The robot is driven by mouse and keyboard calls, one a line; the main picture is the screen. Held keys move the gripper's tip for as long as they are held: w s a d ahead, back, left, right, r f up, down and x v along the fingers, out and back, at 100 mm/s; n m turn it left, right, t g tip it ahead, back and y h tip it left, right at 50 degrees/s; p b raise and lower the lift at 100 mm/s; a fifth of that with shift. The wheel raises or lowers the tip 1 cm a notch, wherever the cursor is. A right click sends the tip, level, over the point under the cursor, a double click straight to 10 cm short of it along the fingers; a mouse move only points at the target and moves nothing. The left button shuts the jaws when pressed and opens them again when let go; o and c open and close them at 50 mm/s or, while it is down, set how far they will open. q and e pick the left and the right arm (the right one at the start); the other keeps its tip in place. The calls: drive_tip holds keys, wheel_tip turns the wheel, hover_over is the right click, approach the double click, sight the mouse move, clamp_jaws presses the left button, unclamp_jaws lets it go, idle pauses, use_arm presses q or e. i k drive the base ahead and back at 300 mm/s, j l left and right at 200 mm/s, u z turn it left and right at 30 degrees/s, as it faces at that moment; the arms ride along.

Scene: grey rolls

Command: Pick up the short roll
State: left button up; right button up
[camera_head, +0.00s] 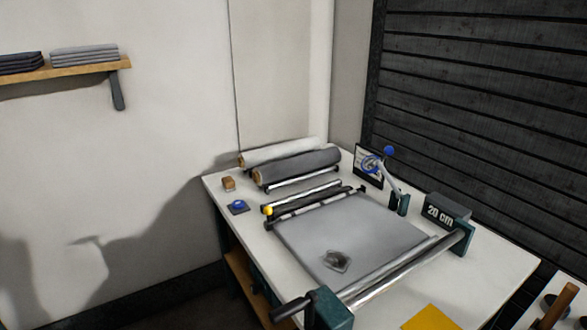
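Two rolls lie side by side at the far end of the white table. The rear one is a pale, off-white roll (285,151), partly hidden behind the front one. The front one is a dark grey roll (298,167) with a tan core at its left end. They look close in length, and I cannot tell which is the short roll. Neither of my grippers is in view.
The white table (505,265) carries a grey plate (350,240) with a crank roller, a "20 cm" block (446,211), a blue-knobbed lever (388,151), a small wooden block (228,184) and a yellow sheet (430,319). A shelf (85,69) hangs at left.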

sight(251, 159)
drive_tip(key=i+j+z, duration=0.15)
drive_tip(key=z, duration=0.35)
drive_tip(key=i+j+z, duration=0.1)
drive_tip(key=j+z, duration=0.2)
drive_tip(key=z, duration=0.2)
drive_tip(key=i+j+z, duration=0.1)
drive_tip(key=j+z, duration=0.2)
drive_tip(key=z, duration=0.2)
